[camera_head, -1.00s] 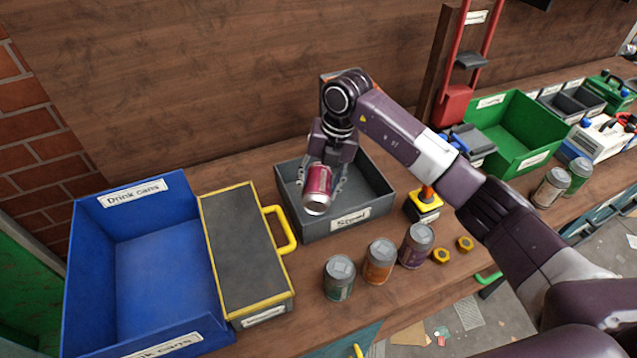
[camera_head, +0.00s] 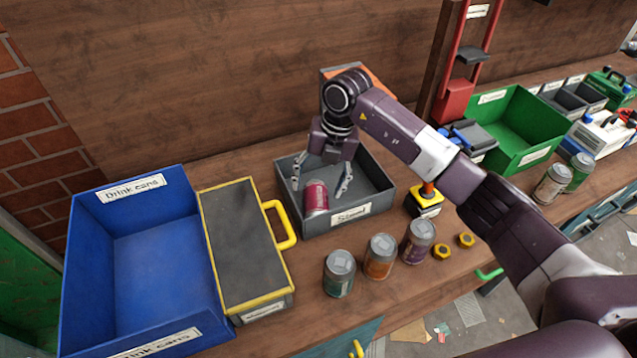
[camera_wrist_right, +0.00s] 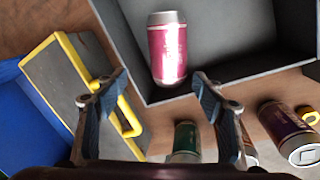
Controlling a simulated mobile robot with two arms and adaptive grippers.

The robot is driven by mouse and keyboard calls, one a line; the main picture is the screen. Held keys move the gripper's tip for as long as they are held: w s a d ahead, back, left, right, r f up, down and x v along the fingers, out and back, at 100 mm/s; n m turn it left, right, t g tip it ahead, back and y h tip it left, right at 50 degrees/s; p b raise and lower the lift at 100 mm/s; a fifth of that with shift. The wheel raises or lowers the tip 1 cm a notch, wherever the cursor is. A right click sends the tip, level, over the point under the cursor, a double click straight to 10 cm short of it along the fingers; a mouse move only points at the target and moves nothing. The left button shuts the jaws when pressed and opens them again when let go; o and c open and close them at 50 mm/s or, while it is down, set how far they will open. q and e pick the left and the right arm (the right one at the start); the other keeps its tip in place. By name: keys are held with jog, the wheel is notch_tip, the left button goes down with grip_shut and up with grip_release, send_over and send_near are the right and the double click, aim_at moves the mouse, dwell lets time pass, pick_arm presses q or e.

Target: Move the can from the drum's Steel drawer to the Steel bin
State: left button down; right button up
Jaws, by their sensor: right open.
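The red can (camera_head: 316,198) stands or leans inside the grey Steel bin (camera_head: 376,205), by its front left wall. The can also shows in the right wrist view (camera_wrist_right: 167,48), in the bin's corner. My right gripper (camera_head: 320,192) is open above the bin, its fingers spread on either side of the can and apart from it. In the wrist view the open fingers (camera_wrist_right: 160,98) have nothing between them. The drum and its Steel drawer cannot be made out. My left gripper is not in view.
A black case with yellow trim (camera_head: 240,245) and a blue Drink cans bin (camera_head: 135,190) stand to the left. Several cans, including an orange one (camera_head: 380,257), stand in front of the Steel bin. A yellow-black button box (camera_head: 424,202) is at its right. A green bin (camera_head: 520,125) stands farther right.

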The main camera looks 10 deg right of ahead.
jog(key=shift+r, duration=0.25)
jog(key=shift+r+p, duration=0.55)
jog(key=shift+p, duration=0.05)
notch_tip(320, 180, up, 12)
jog(key=d+b, duration=0.2)
jog(key=b, duration=0.1)
jog(key=shift+s+d+f, duration=0.15)
jog(key=shift+s+f, duration=0.1)
jog(key=shift+s, duration=0.1)
